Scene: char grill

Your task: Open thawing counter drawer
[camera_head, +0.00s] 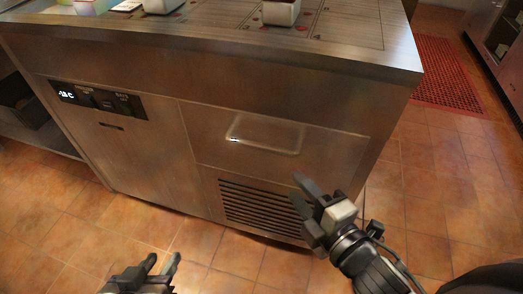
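The thawing counter (155,165) is a steel cabinet in the middle of the head view. Its drawer front (215,150) is on the right half, above a dark vent grille, and looks flush with the cabinet. A recessed rounded handle (265,135) sits in the drawer front. My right gripper (297,192) is below and right of the handle, apart from it, in front of the vent. Its fingers are spread and nothing shows between them. My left gripper (162,262) is low at the bottom edge, over the floor, with its fingers apart and empty.
A control panel (98,100) with a lit display is on the cabinet's left part. White containers (281,12) stand on the countertop (340,45). A red mat (445,75) lies on the tiled floor at the back right. Floor is clear in front and right of the counter.

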